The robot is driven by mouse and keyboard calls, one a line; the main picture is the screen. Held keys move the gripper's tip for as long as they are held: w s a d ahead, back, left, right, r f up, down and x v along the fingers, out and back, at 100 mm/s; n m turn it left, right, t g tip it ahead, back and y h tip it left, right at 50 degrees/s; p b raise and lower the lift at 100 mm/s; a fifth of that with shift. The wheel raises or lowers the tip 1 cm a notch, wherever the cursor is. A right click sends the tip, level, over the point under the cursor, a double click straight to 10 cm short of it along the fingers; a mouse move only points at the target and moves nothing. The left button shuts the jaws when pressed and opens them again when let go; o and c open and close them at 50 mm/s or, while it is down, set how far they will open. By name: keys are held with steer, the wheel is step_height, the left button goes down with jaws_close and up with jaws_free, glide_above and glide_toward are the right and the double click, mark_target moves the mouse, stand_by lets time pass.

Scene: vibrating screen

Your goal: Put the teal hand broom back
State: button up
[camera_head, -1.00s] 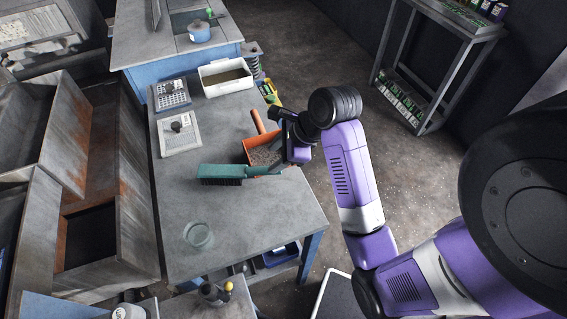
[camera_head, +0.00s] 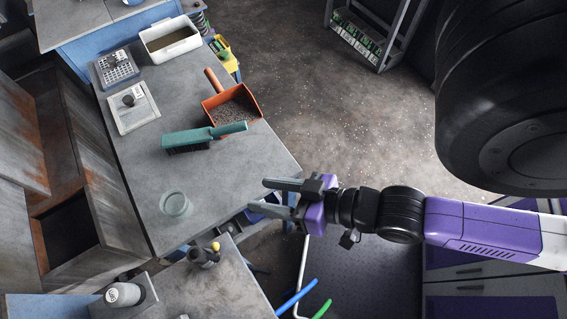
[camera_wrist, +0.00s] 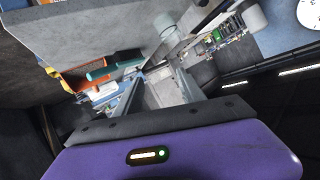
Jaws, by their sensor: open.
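The teal hand broom (camera_head: 203,136) lies on the grey table, bristles down, its handle pointing right beside the orange dustpan (camera_head: 258,103). The dustpan holds grey grit. In the wrist view the broom (camera_wrist: 112,71) shows beyond the left finger, next to the dustpan (camera_wrist: 72,80). My gripper (camera_head: 271,195) is open and empty, past the table's right edge, below and right of the broom and apart from it. Its fingers (camera_wrist: 163,98) also show in the wrist view with nothing between them.
The grey table (camera_head: 225,180) also bears a glass dish (camera_head: 174,204), two plates with small items and a white bin (camera_head: 170,42) of material. A nearer bench (camera_head: 235,285) holds a dark bottle (camera_head: 203,256). A blue bin (camera_head: 262,211) sits under the table edge.

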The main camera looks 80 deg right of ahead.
steer(key=s+a+r+n+t+y, duration=0.1)
steer(key=s+a+r+n, duration=0.1)
steer(key=s+r+n, duration=0.1)
steer(key=shift+s+a+r+n, duration=0.15)
steer(key=shift+s+r+n, duration=0.05)
steer(key=shift+r+n, duration=0.7)
step_height(320, 180, down, 6)
steer(key=b, duration=0.6)
steer(key=shift+f, duration=0.25)
